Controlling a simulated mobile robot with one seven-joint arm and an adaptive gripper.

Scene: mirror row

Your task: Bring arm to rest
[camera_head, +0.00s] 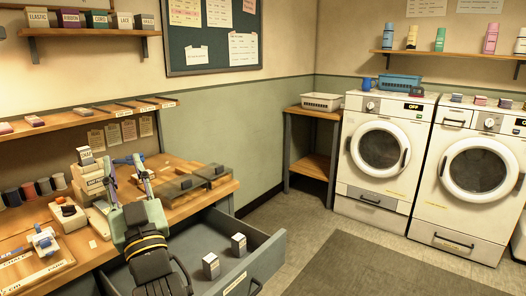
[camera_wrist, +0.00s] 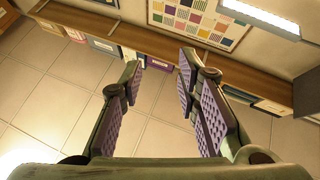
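My gripper (camera_head: 129,161) is raised over the wooden workbench (camera_head: 222,190) at the left of the head view, above the open drawer. Its two fingers stand apart, and nothing is seen between them. The wrist view also shows the open gripper (camera_wrist: 158,80), with its purple ridged pads facing each other across a clear gap. Behind the fingers in that view are a shelf and a tiled surface. My arm comes up from the bottom of the head view and hides part of the bench and the drawer.
A grey drawer (camera_head: 262,246) stands open, holding two small boxes (camera_head: 211,266). Sewing items, spools (camera_head: 28,190) and small boxes crowd the bench's left side. A shelf (camera_head: 84,32) hangs above. Two washers (camera_head: 384,150) stand at the right. The floor around the mat (camera_head: 370,270) is clear.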

